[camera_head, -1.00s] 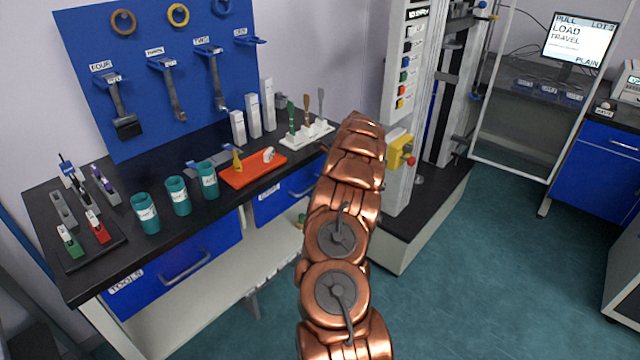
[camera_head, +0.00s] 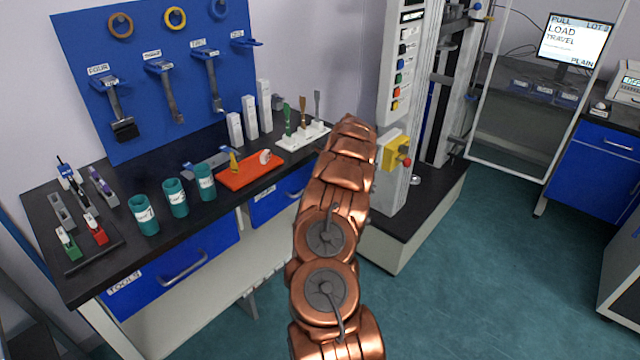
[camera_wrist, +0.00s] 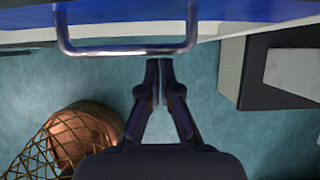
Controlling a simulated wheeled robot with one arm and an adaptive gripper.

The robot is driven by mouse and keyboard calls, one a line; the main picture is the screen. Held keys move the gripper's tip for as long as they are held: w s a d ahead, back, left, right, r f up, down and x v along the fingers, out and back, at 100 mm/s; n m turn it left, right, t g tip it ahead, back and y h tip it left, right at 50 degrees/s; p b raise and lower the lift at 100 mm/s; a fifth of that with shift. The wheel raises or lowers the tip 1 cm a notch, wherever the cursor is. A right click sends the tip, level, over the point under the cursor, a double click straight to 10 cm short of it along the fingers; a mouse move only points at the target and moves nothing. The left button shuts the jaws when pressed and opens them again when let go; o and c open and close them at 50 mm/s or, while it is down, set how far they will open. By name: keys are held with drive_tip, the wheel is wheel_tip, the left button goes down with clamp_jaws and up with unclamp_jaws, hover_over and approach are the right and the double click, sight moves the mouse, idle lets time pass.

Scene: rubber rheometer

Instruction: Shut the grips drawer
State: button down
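The blue drawer on the right under the black bench (camera_head: 268,208) has a small white label too small to read; I take it for the grips drawer. My arm covers its right part, and I cannot tell from the head view how far out it stands. In the wrist view a blue drawer front (camera_wrist: 225,12) with a metal bar handle (camera_wrist: 125,50) spans the top. My gripper (camera_wrist: 159,68) is shut and empty, its fingertips just below the middle of the handle bar in the picture. Contact with the bar is unclear. The head view hides my gripper behind my arm.
The drawer labelled TOOLS (camera_head: 170,270) is to the left. The bench top (camera_head: 110,180) holds teal cups (camera_head: 175,197), an orange tray (camera_head: 238,180) and a white stand (camera_head: 290,142). The testing machine's base (camera_head: 425,215) stands right of my arm. Teal floor (camera_head: 490,270) is clear farther right.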

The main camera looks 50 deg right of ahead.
drive_tip(key=s+r+b, duration=0.1)
drive_tip(key=s+r, duration=0.7)
drive_tip(key=shift+d, duration=0.25)
drive_tip(key=shift+r, duration=0.15)
